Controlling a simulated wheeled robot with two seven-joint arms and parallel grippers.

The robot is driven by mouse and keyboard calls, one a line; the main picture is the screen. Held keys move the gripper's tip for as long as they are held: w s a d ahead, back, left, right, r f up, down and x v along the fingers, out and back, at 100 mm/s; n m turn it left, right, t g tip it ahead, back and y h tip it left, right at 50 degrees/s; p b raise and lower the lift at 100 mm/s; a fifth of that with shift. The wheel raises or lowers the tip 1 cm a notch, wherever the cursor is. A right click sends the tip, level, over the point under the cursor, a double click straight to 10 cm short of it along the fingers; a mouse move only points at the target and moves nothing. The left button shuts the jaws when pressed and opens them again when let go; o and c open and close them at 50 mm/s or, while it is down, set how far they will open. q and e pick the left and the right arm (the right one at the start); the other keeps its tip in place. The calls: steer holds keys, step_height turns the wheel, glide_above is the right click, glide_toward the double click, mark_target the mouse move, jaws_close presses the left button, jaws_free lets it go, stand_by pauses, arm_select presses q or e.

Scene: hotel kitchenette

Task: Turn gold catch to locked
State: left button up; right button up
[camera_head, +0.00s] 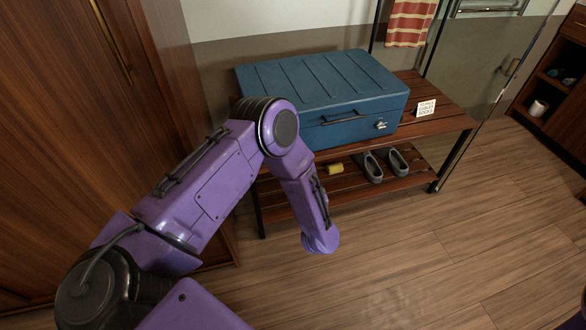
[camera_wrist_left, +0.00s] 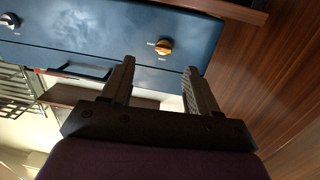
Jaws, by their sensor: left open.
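A blue suitcase (camera_head: 320,80) lies flat and closed on a wooden bench, and its front face also shows in the left wrist view (camera_wrist_left: 110,30). The gold catch (camera_wrist_left: 164,46) is a round knob on that face, with small markings on either side that I cannot read. In the head view it is hidden behind my arm. A silver catch (camera_wrist_left: 10,20) is at the left of the wrist view and also shows in the head view (camera_head: 380,125). My left gripper (camera_wrist_left: 158,66) is open and empty, its fingertips just short of the gold catch, roughly either side of it.
The slatted bench (camera_head: 440,115) holds a white sign (camera_head: 426,108). Its lower shelf holds grey shoes (camera_head: 371,167) and a small yellow item (camera_head: 335,169). A wooden wardrobe (camera_head: 70,130) stands close at the left. The floor in front is clear.

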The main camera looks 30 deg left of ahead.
arm_select(q)
steer(key=w+a+r+n+g+y, duration=0.1)
steer(key=w+a, duration=0.6)
steer(key=a, duration=0.1)
steer(key=shift+w+a+y+b, duration=0.25)
steer(key=shift+a+y+b, duration=0.15)
steer(key=c, duration=1)
